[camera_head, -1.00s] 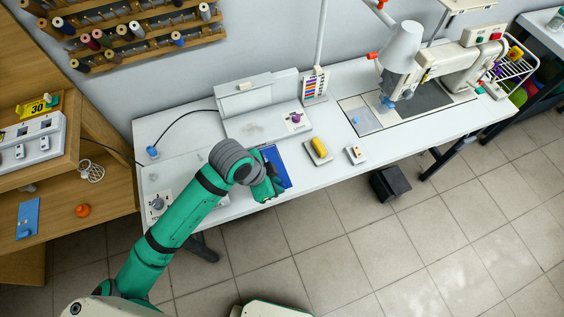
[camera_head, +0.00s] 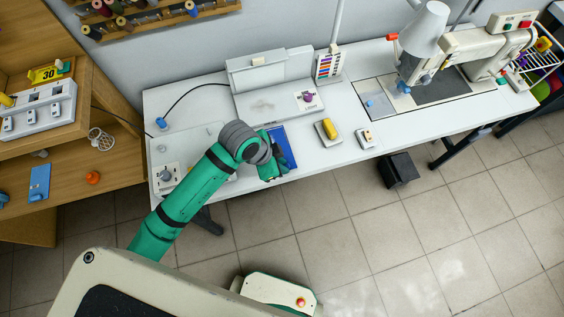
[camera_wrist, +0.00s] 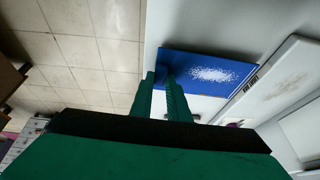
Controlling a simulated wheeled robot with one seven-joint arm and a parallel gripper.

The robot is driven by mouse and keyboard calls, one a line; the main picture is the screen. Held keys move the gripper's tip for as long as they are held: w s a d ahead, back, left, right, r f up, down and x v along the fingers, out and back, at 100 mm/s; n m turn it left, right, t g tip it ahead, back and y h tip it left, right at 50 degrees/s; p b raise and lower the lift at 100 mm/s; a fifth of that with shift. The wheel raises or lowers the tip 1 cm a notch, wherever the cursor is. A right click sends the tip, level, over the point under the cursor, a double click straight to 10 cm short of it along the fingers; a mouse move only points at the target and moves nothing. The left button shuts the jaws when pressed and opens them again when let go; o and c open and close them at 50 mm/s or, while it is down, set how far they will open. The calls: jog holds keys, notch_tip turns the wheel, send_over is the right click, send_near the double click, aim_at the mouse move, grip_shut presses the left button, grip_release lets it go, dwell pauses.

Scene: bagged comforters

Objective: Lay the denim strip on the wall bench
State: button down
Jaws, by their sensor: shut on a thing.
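A flat blue rectangle with a white speckled patch, which looks like the denim strip (camera_wrist: 215,72), is at my fingertips in the wrist view. My gripper (camera_wrist: 163,82) is shut on a dark round part at its near left end. In the head view the blue strip (camera_head: 283,148) shows beyond my gripper (camera_head: 268,172), at the front edge of the white bench along the wall (camera_head: 335,160). The strip overlaps the bench top in the picture. I cannot tell whether it touches it. My gripper hides part of the strip.
A yellow-topped block (camera_head: 330,130) and a small white block (camera_head: 366,138) stand to the right of the strip. A white flat-based device (camera_head: 275,90) is behind it. The sewing machine (camera_head: 470,55) is at the far right. A wooden shelf unit (camera_head: 115,165) stands left.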

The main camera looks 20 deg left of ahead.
jog(key=shift+w+a, duration=0.1)
jog(key=shift+w, duration=0.05)
jog(key=shift+a, duration=0.15)
jog(key=shift+d+f, duration=0.2)
jog(key=shift+d, duration=0.15)
jog(key=shift+s+a+f, duration=0.15)
jog(key=shift+s+f, duration=0.05)
jog(key=c, duration=1)
grip_release()
jog(key=shift+r, duration=0.1)
jog(key=shift+w+d+v, duration=0.15)
jog(key=shift+v, duration=1.5)
jog(key=shift+w+d+v, duration=0.1)
jog(key=shift+w+v, duration=0.05)
jog(key=shift+v, duration=1.5)
jog(key=shift+r, duration=0.2)
